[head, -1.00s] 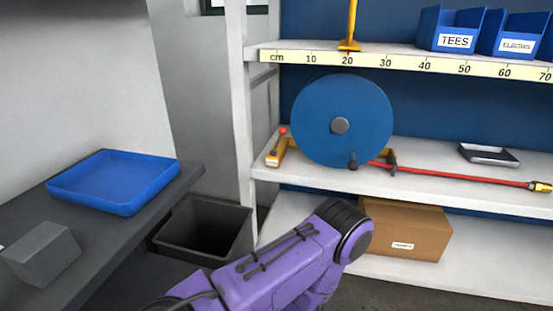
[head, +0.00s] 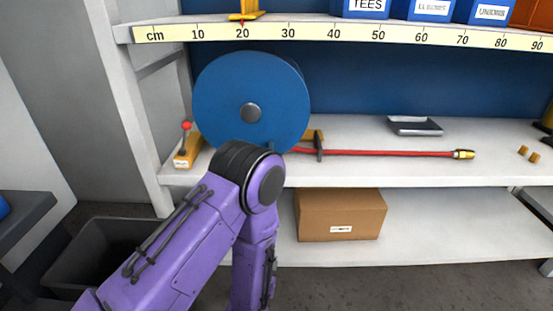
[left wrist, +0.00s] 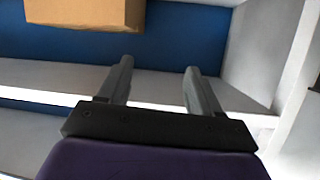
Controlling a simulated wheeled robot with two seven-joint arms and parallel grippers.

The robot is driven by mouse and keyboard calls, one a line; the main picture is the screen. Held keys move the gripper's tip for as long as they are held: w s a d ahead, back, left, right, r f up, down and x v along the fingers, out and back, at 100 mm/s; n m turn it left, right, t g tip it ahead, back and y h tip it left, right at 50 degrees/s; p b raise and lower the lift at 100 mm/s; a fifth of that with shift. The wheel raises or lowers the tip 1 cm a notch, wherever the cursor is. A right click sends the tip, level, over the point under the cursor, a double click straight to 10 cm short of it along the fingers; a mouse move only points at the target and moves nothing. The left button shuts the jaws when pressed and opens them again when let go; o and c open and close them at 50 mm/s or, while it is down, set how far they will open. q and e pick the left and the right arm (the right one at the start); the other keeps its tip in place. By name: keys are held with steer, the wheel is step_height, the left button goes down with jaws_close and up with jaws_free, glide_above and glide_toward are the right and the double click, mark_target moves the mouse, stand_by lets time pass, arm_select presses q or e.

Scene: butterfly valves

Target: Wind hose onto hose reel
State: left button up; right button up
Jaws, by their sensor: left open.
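The blue hose reel (head: 235,90) stands on the middle shelf. A grey hub (head: 251,113) is at its centre, and my arm covers its lower edge. The red hose (head: 390,153) runs straight to the right along the shelf from a dark guide (head: 319,147) and ends in a brass nozzle (head: 464,154). A lever with a red knob (head: 187,126) stands at the reel's left foot. My purple left arm is in front of the reel; its gripper is out of the head view. In the left wrist view my left gripper (left wrist: 157,72) is open and empty. My right gripper is not in view.
A cardboard box (head: 340,215) sits on the bottom shelf. A shallow tray (head: 415,126) and small brass fittings (head: 528,154) lie on the middle shelf. A dark bin (head: 95,250) stands at lower left. The ruler-edged upper shelf (head: 330,32) is above the reel.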

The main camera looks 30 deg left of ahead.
arm_select(q)
steer(key=w+r+n+t+y+b, duration=0.1)
steer(key=w+r+t+y, duration=0.25)
steer(key=r, duration=0.65)
steer(key=w+r+n+t+y+b, duration=0.15)
steer(key=w+r+y, duration=0.3)
steer(key=r, duration=0.65)
steer(key=x, duration=1)
steer(key=shift+s+a+p, duration=0.15)
steer(key=shift+a+p, duration=0.2)
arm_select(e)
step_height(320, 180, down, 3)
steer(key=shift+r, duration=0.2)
arm_select(q)
jaws_close()
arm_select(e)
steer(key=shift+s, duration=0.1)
